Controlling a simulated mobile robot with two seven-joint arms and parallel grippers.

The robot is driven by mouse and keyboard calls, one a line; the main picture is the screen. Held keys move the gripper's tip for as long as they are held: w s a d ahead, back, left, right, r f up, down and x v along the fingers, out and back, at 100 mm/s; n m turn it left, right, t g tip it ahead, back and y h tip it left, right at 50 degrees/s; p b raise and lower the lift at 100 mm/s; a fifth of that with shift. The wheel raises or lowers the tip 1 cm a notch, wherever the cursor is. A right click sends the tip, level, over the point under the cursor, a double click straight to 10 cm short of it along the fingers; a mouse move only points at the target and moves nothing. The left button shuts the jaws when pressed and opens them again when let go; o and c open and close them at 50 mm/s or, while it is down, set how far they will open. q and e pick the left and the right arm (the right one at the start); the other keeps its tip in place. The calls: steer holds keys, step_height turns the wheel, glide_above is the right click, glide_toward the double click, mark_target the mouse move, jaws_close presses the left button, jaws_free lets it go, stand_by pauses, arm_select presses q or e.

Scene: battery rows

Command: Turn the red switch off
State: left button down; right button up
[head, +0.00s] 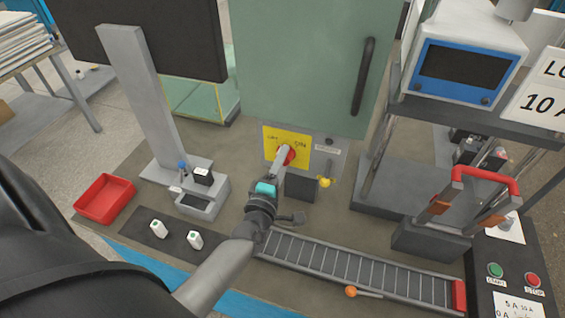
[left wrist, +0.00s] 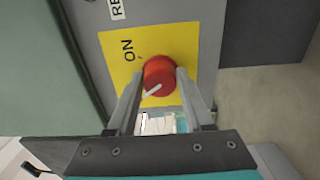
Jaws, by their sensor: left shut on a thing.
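The red switch (head: 289,152) is a round knob on a yellow plate (head: 270,131) at the front of the green cabinet. In the left wrist view the red switch (left wrist: 159,72) sits between the two fingers of my left gripper (left wrist: 161,78), which is shut on it. A white pointer line on the knob slants to the lower left there. The word ON is printed on the plate beside the knob; the other label is not readable. In the head view my left gripper (head: 281,160) reaches up to the knob and partly hides it. My right gripper is not in view.
A green cabinet door (head: 300,60) with a dark handle rises behind the plate. A yellow knob (head: 325,182) sits just right of the switch. A roller conveyor (head: 350,268) lies in front. A red tray (head: 104,200) stands left; start and stop buttons are at right.

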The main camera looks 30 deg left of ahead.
arm_select(q)
steer(key=shift+n, duration=1.1)
steer(key=shift+c, duration=1.5)
jaws_free()
steer(key=b+v, duration=0.1)
steer(key=v, duration=1.4)
steer(key=shift+s+d, duration=0.2)
